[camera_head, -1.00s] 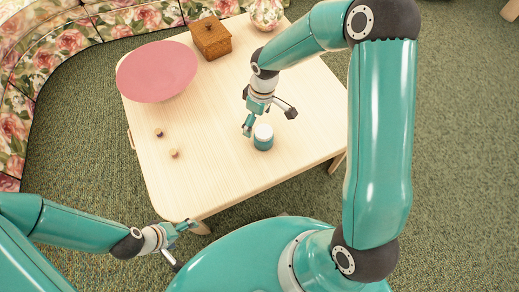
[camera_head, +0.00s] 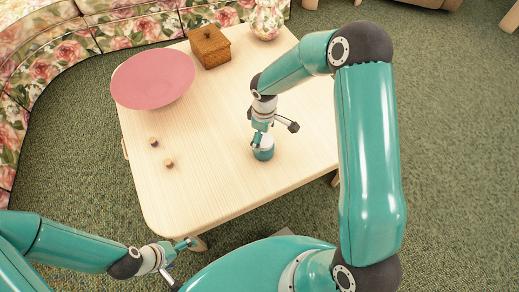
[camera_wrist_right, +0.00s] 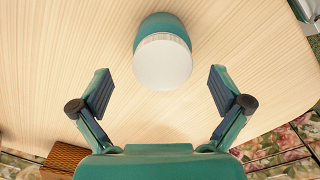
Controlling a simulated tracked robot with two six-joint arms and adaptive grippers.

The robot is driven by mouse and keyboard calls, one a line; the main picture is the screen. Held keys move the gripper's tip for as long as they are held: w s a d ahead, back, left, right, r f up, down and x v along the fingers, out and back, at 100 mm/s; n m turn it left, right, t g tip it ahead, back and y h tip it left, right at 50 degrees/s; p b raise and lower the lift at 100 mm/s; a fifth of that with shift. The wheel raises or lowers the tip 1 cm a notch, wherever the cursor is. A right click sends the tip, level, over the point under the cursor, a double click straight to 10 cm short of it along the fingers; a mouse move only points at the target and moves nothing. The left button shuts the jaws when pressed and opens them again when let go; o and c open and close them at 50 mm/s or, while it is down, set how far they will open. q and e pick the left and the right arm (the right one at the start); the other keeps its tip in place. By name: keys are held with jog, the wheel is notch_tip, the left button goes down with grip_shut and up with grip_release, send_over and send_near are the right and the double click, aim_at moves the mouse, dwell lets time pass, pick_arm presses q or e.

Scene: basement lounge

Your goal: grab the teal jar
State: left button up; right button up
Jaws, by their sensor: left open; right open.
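The teal jar (camera_head: 264,154) with a white lid stands upright on the light wooden table (camera_head: 210,180). In the right wrist view the jar (camera_wrist_right: 163,50) is at the top middle, its white lid facing the camera. My right gripper (camera_head: 262,140) is just over the jar in the head view and hides part of its lid. In the wrist view my right gripper (camera_wrist_right: 160,92) is open, with one finger to each side of the jar's line and no contact visible. My left gripper (camera_head: 190,254) is open and empty, low by the table's near edge.
A pink bowl (camera_head: 153,76) and a wooden box (camera_head: 210,46) stand at the table's back. A floral vase (camera_head: 266,20) is at the far corner. Two small wooden pieces (camera_head: 153,142) (camera_head: 168,163) lie at the left. The table's near middle is clear.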

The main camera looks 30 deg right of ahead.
notch_tip(320, 180, down, 5)
jog(key=shift+f+b, duration=0.15)
jog(key=shift+b, duration=0.6)
jog(key=c, duration=1.2)
